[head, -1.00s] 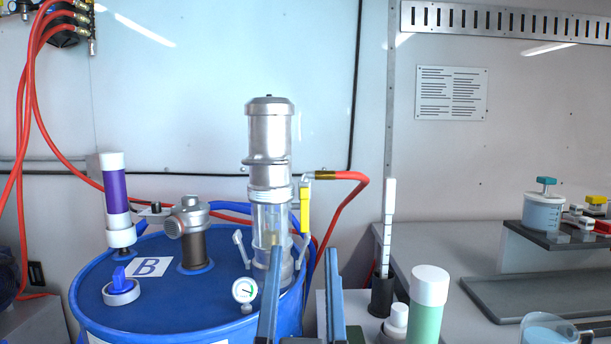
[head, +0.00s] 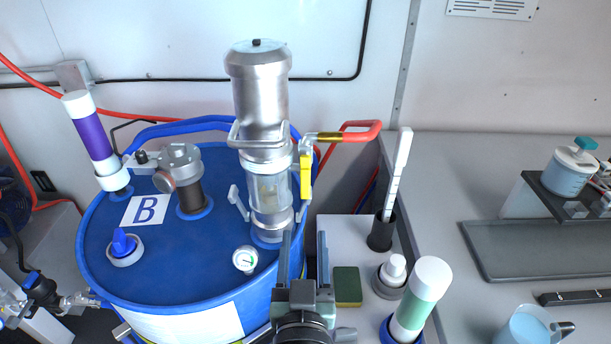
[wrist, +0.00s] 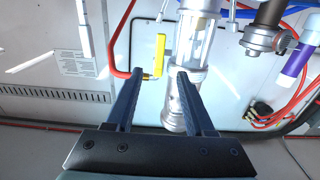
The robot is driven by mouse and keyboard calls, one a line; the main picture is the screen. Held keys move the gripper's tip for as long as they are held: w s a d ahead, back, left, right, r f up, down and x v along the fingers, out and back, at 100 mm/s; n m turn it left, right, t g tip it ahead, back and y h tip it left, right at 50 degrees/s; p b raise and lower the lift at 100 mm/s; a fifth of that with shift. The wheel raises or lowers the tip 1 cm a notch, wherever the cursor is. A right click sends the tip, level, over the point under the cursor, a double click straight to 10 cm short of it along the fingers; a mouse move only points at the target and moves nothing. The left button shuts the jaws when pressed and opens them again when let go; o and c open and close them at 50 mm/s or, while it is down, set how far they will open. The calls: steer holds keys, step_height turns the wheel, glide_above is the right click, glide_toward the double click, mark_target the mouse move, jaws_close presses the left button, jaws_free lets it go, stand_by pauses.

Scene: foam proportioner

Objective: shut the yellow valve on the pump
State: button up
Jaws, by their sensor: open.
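The pump (head: 261,130) is a silver and clear cylinder standing upright on the blue drum marked B (head: 190,245). The yellow valve handle (head: 305,177) hangs vertically on the pump's right side, below the brass fitting (head: 329,137) of the red hose. In the wrist view, the yellow handle (wrist: 160,53) lies beyond the fingertips, with the pump (wrist: 193,40) to its right. My gripper (head: 304,238) is open and empty, in front of the pump and lower in the picture than the handle. It also shows in the wrist view (wrist: 159,76). Nothing hides the handle.
A gauge (head: 245,259) and a blue-topped cap (head: 123,245) sit on the drum. Right of my gripper are a sponge (head: 347,286), a white-capped bottle (head: 392,270), a green-and-white cylinder (head: 421,295) and a dark holder with a white stick (head: 381,232).

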mark_target(305, 187)
steer(key=w+p, duration=0.2)
steer(key=w, duration=1)
jaws_close()
stand_by(1.2)
